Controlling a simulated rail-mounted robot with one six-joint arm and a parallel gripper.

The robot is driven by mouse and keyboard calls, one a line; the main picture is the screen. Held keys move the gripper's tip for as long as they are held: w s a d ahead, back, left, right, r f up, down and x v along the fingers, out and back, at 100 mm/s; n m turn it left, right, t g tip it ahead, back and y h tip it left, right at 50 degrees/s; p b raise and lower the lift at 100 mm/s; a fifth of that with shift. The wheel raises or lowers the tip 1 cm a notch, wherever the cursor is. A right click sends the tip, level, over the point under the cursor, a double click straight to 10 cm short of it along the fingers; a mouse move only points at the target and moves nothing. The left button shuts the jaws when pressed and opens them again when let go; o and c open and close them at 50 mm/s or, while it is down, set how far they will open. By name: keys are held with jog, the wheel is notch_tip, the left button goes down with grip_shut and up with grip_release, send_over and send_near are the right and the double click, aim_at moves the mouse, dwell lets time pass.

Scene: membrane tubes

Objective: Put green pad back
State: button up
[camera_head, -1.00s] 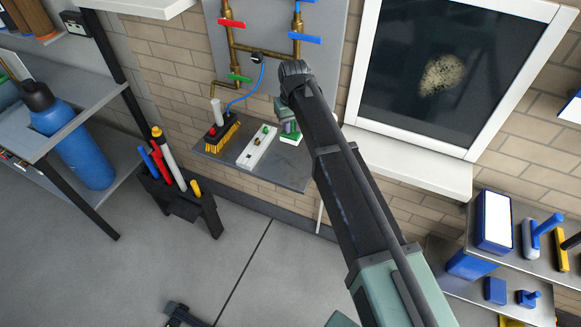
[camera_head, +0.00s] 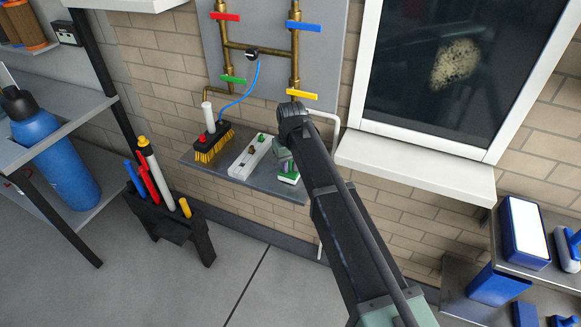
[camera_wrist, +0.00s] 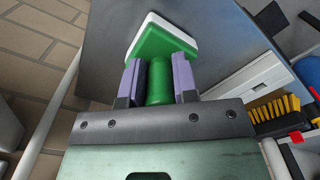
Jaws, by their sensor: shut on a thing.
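The green pad is a green block with a white layer and a round green handle. In the wrist view the pad (camera_wrist: 160,42) sits just beyond my fingertips. My gripper (camera_wrist: 158,80) has its purple-lined fingers closed on either side of the handle. In the head view the pad (camera_head: 289,178) shows below my gripper (camera_head: 283,157), at the right end of a grey wall shelf (camera_head: 262,183). I cannot tell whether the pad touches the shelf. My arm hides part of the shelf's right side.
A white strip with small knobs (camera_head: 250,158) lies on the shelf left of the pad. A yellow-bristled brush (camera_head: 213,143) stands farther left. Brass pipes with coloured levers (camera_head: 260,48) hang above. A white window ledge (camera_head: 415,172) juts out at the right.

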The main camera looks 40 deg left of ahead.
jog(key=shift+f, duration=0.2)
jog(key=o, duration=0.8)
jog(key=shift+o, duration=0.2)
notch_tip(320, 180, up, 13)
jog(key=p, duration=1.2)
jog(key=shift+f, duration=0.25)
